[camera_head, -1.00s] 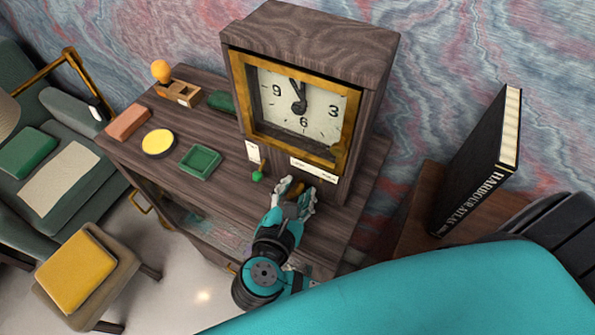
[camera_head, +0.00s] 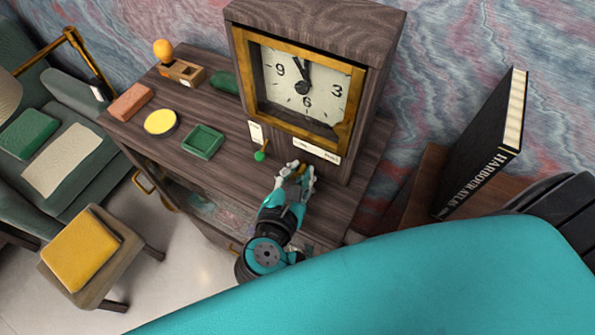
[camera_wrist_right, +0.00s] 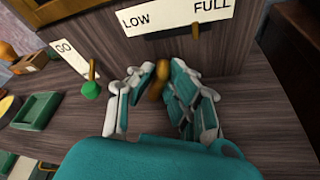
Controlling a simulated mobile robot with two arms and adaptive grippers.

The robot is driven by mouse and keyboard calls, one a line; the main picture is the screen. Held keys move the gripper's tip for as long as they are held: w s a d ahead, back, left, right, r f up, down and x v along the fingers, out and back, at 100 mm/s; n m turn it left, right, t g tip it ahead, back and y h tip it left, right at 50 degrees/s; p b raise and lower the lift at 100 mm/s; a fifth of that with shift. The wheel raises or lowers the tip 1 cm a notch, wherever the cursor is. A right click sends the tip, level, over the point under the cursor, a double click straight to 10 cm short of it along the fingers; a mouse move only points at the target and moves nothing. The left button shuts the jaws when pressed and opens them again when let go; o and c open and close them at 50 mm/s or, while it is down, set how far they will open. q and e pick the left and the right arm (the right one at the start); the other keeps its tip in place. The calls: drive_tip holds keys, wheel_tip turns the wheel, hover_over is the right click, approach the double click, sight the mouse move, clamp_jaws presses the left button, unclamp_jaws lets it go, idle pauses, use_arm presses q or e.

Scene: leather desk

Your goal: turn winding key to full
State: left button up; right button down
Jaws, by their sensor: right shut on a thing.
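The clock (camera_head: 312,50) stands on the dark wooden desk. Its brass winding key (camera_wrist_right: 158,84) sticks out low on the front; mostly hidden by fingers in the head view. My right gripper (camera_head: 300,172) is shut on the key; in the right wrist view its fingers (camera_wrist_right: 157,88) flank the key on both sides. Above the key is a white label (camera_wrist_right: 172,19) reading LOW at left and FULL at right. Under it is a dark slot with a small brass pointer (camera_wrist_right: 196,30), which sits below the left part of FULL. My left gripper is not in view.
Left of the key hangs a green-tipped lever (camera_head: 261,154) under a GO label (camera_wrist_right: 64,48). A green tray (camera_head: 203,142), yellow disc (camera_head: 160,122) and reddish block (camera_head: 130,102) lie further left. A black book (camera_head: 482,145) stands to the right.

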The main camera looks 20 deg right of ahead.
drive_tip(key=shift+d+f+m+t, duration=0.1)
drive_tip(key=shift+m+t, duration=0.2)
drive_tip(key=shift+m, duration=0.2)
drive_tip(key=shift+s+f+m+t+y+b, duration=0.15)
drive_tip(key=shift+m+t+y+b, duration=0.2)
drive_tip(key=shift+m, duration=0.35)
drive_tip(key=shift+d+f+m+t+b, duration=0.1)
drive_tip(key=shift+f+m+t+b, duration=0.05)
drive_tip(key=shift+m+t+b, duration=0.7)
drive_tip(key=shift+m, duration=0.45)
drive_tip(key=c, duration=1.3)
unclamp_jaws()
